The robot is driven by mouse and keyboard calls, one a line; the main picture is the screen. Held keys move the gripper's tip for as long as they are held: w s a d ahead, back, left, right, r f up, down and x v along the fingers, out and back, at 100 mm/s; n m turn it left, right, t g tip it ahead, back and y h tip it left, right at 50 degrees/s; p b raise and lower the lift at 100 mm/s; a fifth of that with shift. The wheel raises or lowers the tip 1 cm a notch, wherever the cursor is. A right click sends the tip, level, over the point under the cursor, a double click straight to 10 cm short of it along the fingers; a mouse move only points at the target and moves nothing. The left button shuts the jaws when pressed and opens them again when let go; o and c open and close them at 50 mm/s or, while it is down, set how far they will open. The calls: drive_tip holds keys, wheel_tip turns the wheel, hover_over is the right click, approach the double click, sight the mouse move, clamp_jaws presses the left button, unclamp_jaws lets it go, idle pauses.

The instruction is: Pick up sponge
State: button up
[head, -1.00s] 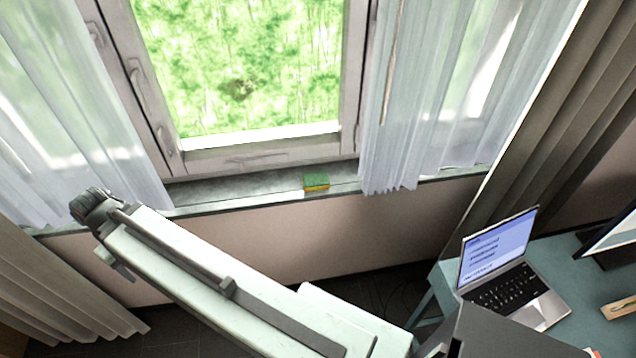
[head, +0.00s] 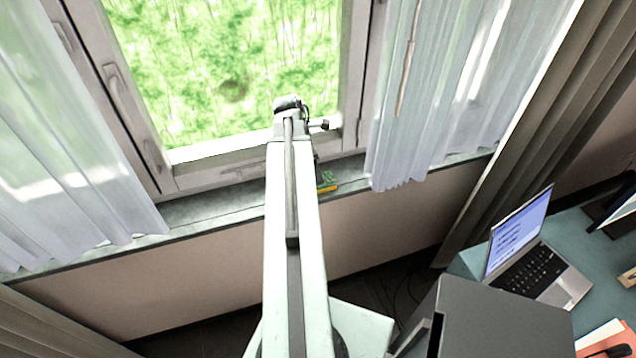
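The sponge (head: 328,181), green on top with a yellow underside, lies on the windowsill (head: 215,205) below the window, just right of my arm. My arm partly covers its left side. My gripper (head: 291,104) is at the far end of the arm, in front of the window and higher in the picture than the sponge. The gripper's fingers are not clearly visible, so I cannot tell whether they are open or shut.
Sheer curtains (head: 425,90) hang on both sides of the window, the right one close to the sponge. A laptop (head: 530,255) stands on a teal desk (head: 590,245) at the right. The sill left of my arm is bare.

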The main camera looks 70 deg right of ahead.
drive_tip(key=b+x, duration=0.7)
drive_tip(key=x, duration=0.1)
drive_tip(key=shift+d+b, duration=0.15)
drive_tip(key=shift+b, duration=0.25)
drive_tip(key=shift+r, duration=0.1)
drive_tip(key=c, duration=1.6)
drive_tip(key=shift+o, duration=0.2)
wheel_tip(320, 180, up, 10)
drive_tip(key=p, duration=1)
